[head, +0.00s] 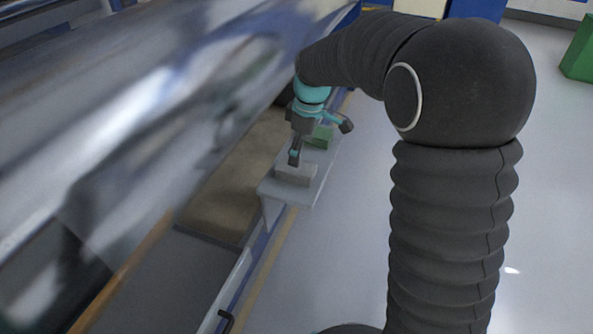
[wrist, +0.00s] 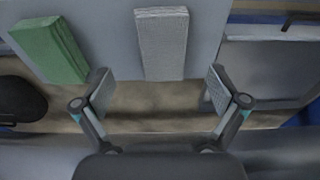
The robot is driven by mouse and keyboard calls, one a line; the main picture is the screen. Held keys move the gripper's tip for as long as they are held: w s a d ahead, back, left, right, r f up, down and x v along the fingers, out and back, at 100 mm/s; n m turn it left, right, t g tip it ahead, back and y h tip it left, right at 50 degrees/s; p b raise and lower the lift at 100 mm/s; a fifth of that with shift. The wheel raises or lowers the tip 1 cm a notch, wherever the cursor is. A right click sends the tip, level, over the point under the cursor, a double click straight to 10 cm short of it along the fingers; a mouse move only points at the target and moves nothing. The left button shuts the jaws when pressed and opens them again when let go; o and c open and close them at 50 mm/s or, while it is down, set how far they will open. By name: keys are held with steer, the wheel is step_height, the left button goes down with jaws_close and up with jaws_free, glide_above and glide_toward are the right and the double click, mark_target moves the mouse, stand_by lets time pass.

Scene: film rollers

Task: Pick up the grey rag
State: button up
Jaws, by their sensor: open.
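The grey rag (head: 296,174) is a flat, folded, rectangular stack. It lies on a small light grey shelf (head: 304,197), near the shelf's closer end in the head view. In the wrist view the grey rag (wrist: 162,45) is at the top centre, ahead of and between the lines of the two fingers. My gripper (head: 320,142) is open and empty above the shelf in the head view. In the wrist view its fingers (wrist: 160,92) are spread wide, with nothing between them. I cannot tell the exact height of the fingers above the rag.
A folded green rag (head: 319,137) lies on the same shelf, beyond the grey one; it is at the upper left in the wrist view (wrist: 50,48). A large shiny metal roller (head: 130,110) fills the left of the head view. Open floor (head: 350,230) lies right of the shelf.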

mark_target(296, 170)
steer(key=shift+w+a+f, duration=0.1)
steer(key=shift+a+f, duration=0.1)
steer(key=shift+f, duration=0.85)
steer(key=shift+s+a+f, duration=0.1)
steer(key=shift+a+f, duration=0.1)
steer(key=shift+f, duration=0.8)
steer(key=shift+w+a+f, duration=0.1)
steer(key=shift+a+f, duration=0.1)
steer(key=shift+f, duration=0.85)
steer(key=c, duration=1.1)
